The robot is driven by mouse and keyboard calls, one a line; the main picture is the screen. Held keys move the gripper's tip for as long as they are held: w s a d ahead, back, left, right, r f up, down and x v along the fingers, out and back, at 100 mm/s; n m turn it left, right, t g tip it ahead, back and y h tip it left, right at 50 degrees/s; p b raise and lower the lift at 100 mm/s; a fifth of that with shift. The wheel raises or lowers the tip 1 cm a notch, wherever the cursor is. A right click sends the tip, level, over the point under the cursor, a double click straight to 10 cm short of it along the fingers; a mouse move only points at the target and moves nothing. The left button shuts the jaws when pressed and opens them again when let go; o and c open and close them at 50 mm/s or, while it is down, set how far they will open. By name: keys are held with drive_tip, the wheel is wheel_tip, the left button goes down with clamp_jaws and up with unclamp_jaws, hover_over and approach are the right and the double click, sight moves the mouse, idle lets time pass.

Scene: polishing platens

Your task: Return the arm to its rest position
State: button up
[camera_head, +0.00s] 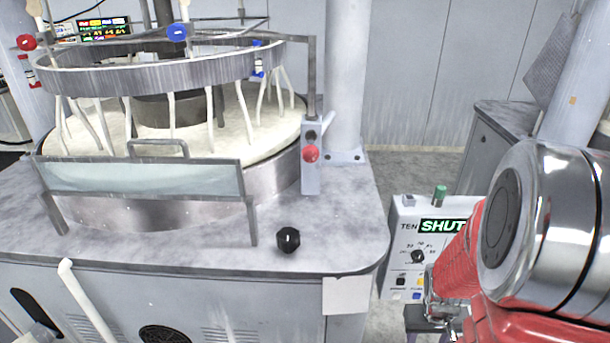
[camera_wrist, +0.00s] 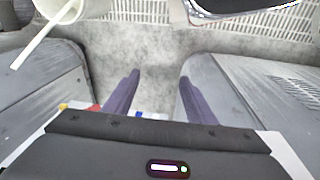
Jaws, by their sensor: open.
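My gripper (camera_wrist: 158,82) shows in the wrist view with its two dark purple fingers spread apart. Nothing is between them, and the grey floor shows beyond.
A polishing machine with a pale round platen (camera_head: 270,122) stands at the left, a black knob (camera_head: 288,239) on its grey top. A control box (camera_head: 408,243) reading "SHUT" is beside my arm. A grey cabinet (camera_head: 474,160) stands behind. Floor (camera_head: 415,170) shows between.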

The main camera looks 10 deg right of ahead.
drive_tip(key=a+r+n+t+y, duration=0.1)
drive_tip(key=a+r+n+t, duration=0.3)
drive_tip(key=a+r, duration=1.9)
wheel_tip(320, 180, up, 3)
drive_tip(key=shift+s+a+f+t+y, duration=0.2)
drive_tip(key=shift+s+a+t+y, duration=0.15)
drive_tip(key=shift+t, duration=0.15)
